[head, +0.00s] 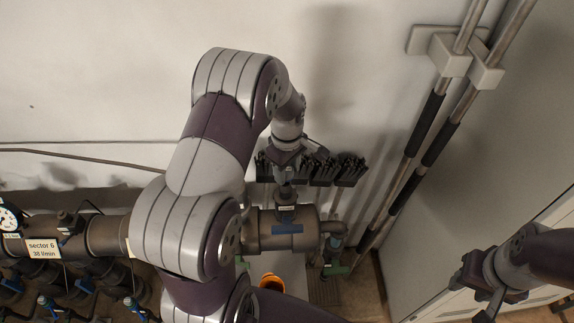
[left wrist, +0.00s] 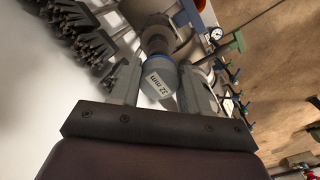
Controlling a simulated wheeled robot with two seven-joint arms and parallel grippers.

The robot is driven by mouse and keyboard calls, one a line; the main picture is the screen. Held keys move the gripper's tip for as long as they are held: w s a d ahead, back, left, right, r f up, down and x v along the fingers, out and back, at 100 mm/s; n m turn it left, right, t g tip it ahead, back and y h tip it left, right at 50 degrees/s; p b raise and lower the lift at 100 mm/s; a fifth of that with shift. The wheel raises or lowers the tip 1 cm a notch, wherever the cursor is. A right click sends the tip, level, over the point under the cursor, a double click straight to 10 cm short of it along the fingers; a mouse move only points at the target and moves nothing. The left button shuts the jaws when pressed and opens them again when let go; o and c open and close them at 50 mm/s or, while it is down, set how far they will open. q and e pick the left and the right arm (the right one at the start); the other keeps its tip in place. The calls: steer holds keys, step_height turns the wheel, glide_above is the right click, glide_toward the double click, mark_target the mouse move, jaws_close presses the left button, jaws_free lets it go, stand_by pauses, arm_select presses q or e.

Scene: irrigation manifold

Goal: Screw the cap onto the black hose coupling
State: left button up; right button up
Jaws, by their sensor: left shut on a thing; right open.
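The cap (left wrist: 158,82) is a grey piece with a blue rim and a "32 mm" label in the left wrist view. My left gripper (head: 285,174) is shut on it, one finger on each side, and points down. The black hose coupling (left wrist: 157,38) is directly beyond the cap, in line with it. Whether the cap touches or sits on its thread cannot be told. In the head view the coupling (head: 286,215) stands on top of the thick manifold pipe, below the gripper. My right gripper (head: 482,284) is open and empty at the lower right, far from the coupling.
The manifold pipe (head: 262,236) runs left, with a gauge (head: 8,217), a "sector 6" sign (head: 42,248) and several blue-handled valves. Black brushes (head: 350,169) hang on the wall behind the gripper. Long poles (head: 425,122) stand in a wall holder at right.

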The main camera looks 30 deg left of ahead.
mark_target(287, 184)
arm_select(q)
steer(key=shift+w+a+f, duration=0.15)
steer(key=shift+w+f, duration=0.1)
steer(key=shift+f, duration=0.2)
steer(key=shift+s+r, duration=0.1)
steer(key=shift+s, duration=0.15)
steer(key=shift+w+f, duration=0.25)
steer(key=shift+f, duration=0.05)
steer(key=shift+s, duration=0.1)
steer(key=shift+f+b, duration=1)
steer(key=shift+f, duration=0.6)
stand_by(1.5)
steer(key=shift+f, duration=0.3)
